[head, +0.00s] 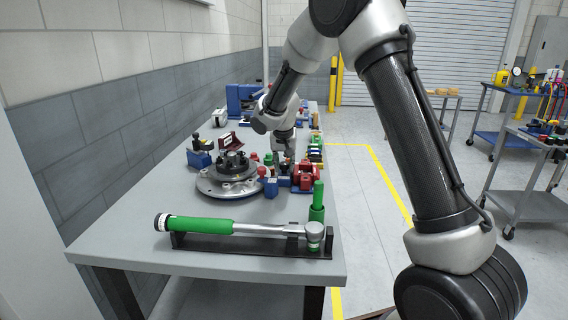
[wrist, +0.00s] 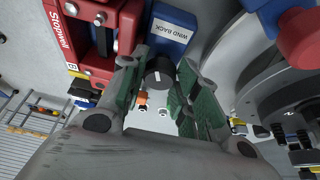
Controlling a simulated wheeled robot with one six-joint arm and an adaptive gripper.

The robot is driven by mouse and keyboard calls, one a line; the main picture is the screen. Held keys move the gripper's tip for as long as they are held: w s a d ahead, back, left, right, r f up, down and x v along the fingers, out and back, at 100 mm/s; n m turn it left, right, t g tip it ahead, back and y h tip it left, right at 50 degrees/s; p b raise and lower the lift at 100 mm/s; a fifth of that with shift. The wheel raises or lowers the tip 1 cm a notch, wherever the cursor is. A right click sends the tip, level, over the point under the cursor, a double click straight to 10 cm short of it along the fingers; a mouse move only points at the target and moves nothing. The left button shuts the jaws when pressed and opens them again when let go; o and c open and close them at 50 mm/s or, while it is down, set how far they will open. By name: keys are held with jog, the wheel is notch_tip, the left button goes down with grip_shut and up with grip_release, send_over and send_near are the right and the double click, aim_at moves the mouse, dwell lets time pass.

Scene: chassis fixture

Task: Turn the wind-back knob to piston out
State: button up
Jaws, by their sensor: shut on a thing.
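The wind-back knob (wrist: 159,74) is a black round knob with a white line on its face. It sits at the end of a blue block labelled WIND BACK (wrist: 173,30) in the wrist view. My gripper (wrist: 163,80) has its green-padded fingers on either side of the knob and is shut on it. The white line runs roughly up and down in the wrist picture. No piston-out mark is readable. In the head view my gripper (head: 286,158) points down over the bench, and the knob is too small or hidden to make out.
A red caliper fixture (wrist: 80,45) stands close to the left of the knob in the wrist view. A hub with a metal disc (head: 228,177) stands left of my gripper in the head view. A green-handled torque wrench (head: 200,224) lies on a black rack at the bench's front.

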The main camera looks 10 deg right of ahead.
jog(key=o, duration=1)
jog(key=shift+v, duration=4)
jog(key=shift+a, duration=0.15)
jog(key=shift+c, duration=1.3)
jog(key=w+f+m, duration=0.1)
jog(key=f, duration=0.1)
jog(key=w+f+m+h, duration=0.1)
jog(key=f+m, duration=0.1)
jog(key=f, duration=0.1)
jog(key=w+d+f+m, duration=0.1)
jog(key=f, duration=0.1)
jog(key=shift+w+f+m+g+h, duration=0.1)
jog(key=shift+f+m+g+h, duration=0.05)
jog(key=shift+m+g+h, duration=0.2)
